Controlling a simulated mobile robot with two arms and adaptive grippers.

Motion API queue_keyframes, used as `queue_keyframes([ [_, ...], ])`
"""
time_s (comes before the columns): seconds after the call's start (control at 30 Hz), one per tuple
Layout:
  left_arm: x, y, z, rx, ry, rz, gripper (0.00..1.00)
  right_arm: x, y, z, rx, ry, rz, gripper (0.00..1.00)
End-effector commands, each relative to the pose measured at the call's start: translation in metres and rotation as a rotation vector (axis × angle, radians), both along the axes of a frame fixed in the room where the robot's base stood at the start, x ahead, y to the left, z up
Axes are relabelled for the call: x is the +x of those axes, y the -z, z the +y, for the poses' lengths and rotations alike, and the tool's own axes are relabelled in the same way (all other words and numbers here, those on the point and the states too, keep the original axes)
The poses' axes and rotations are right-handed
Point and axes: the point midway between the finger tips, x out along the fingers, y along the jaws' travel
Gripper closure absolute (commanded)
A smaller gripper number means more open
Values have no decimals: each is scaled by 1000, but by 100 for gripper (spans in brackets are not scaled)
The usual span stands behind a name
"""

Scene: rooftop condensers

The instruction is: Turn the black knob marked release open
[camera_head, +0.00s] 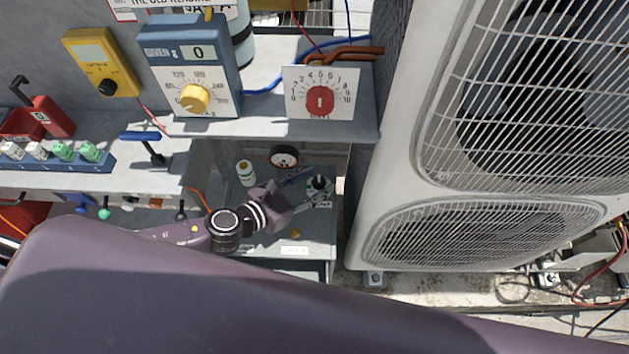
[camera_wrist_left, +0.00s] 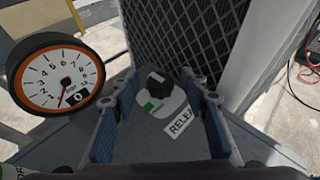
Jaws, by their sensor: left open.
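The black knob (camera_wrist_left: 157,82) sits on a pale round plate with a green mark in the left wrist view. A white label (camera_wrist_left: 181,123) reading "RELE…" lies just below it, partly cut off by a finger. In the head view the black knob (camera_head: 319,182) is at the right end of the lower grey shelf. My left gripper (camera_head: 306,188) is open, its blue-padded fingers pointing at the knob. In the left wrist view the knob shows between the fingers of my left gripper (camera_wrist_left: 160,92); contact is not visible. My right gripper is not in view.
A round gauge (camera_wrist_left: 60,75) stands left of the fingers; it shows in the head view too (camera_head: 284,157). A white bottle (camera_head: 246,172) is left of it. The upper shelf with a red dial (camera_head: 319,101) overhangs behind. A large condenser (camera_head: 400,180) closes off the right side.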

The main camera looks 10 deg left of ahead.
Motion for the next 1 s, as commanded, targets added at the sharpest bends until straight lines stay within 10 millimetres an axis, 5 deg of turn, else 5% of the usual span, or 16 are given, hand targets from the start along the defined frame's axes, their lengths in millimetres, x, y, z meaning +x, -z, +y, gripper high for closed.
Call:
queue_keyframes([
  [0.17,0,0,0,0,0,0,61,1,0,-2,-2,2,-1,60],
  [0.53,0,0,0,0,0,0,100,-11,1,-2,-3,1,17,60],
  [1.0,-3,-2,-3,-4,-128,5,100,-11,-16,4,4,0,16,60],
])
